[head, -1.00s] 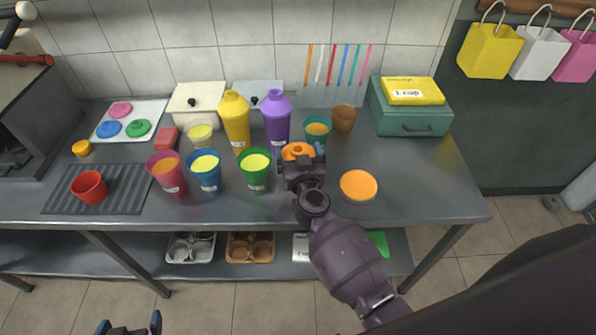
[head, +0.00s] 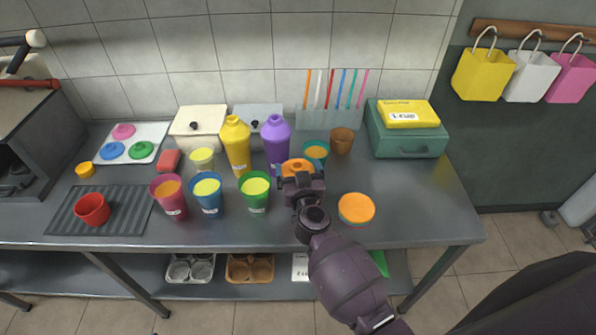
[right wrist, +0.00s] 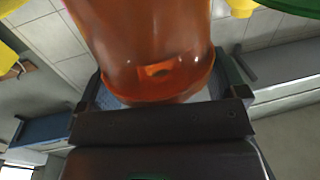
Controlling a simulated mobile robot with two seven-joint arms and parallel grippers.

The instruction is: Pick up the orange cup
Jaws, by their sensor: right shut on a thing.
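The orange cup (head: 297,166) is in my right gripper (head: 299,174), over the counter between the purple shaker and the orange-topped round item. In the right wrist view the translucent orange cup (right wrist: 150,45) fills the upper middle, between the two dark fingers (right wrist: 160,95). My right gripper is shut on it. The gripper and wrist hide the cup's lower part in the head view, so I cannot tell whether it touches the counter. My left gripper is not in view.
Close by stand a purple shaker (head: 276,143), a teal cup (head: 316,152), a brown cup (head: 341,141) and a green cup (head: 255,194). An orange-topped round item (head: 356,208) lies to the right. The counter (head: 420,205) is clear at the right front.

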